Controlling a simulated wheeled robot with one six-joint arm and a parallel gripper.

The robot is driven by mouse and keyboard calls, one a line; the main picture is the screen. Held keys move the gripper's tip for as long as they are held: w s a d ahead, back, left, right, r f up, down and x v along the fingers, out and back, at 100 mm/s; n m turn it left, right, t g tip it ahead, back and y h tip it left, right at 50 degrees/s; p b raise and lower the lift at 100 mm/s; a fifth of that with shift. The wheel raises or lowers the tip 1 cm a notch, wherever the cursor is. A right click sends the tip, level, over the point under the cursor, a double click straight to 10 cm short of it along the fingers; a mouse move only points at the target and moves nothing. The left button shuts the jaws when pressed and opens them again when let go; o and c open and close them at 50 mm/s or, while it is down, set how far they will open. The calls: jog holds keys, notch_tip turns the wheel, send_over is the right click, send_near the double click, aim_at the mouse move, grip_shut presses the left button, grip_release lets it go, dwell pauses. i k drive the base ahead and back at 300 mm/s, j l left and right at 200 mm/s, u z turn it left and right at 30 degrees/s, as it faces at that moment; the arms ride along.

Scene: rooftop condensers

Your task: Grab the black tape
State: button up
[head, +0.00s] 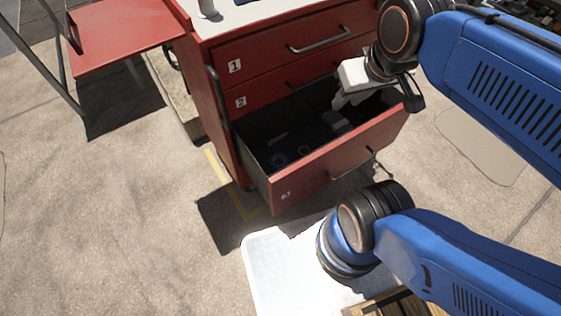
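The bottom drawer (330,168) of the red cabinet is pulled open, and its dark inside is in deep shadow. A small roll with a bluish ring (278,160) lies near its front left. A smaller round thing with an orange-brown ring (304,150) lies to the right of it. I cannot tell which of these, if either, is the black tape. My gripper (338,121) points down into the right part of the drawer, to the right of both rolls and apart from them. Its fingertips are small and shaded, so their opening is unclear.
A thin reddish thing (277,138) lies farther back in the drawer. The closed drawers 1 (270,58) and 2 (262,97), with bar handles, stand above it. A red shelf (125,32) stands at the left. The concrete floor (100,220) at the left is clear.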

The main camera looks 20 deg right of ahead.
aim_at(302, 146)
jog(key=j+z, duration=0.15)
jog(key=z, duration=0.3)
jog(key=j+z, duration=0.15)
jog(key=z, duration=0.25)
jog(key=k+j+z, duration=0.1)
jog(key=z, duration=0.35)
jog(key=k+j+z, duration=0.3)
jog(key=k+j, duration=0.15)
jog(key=j, duration=0.15)
jog(key=k+j+z, duration=0.35)
jog(key=k+j, duration=0.15)
jog(key=j+u, duration=0.1)
jog(key=k, duration=0.05)
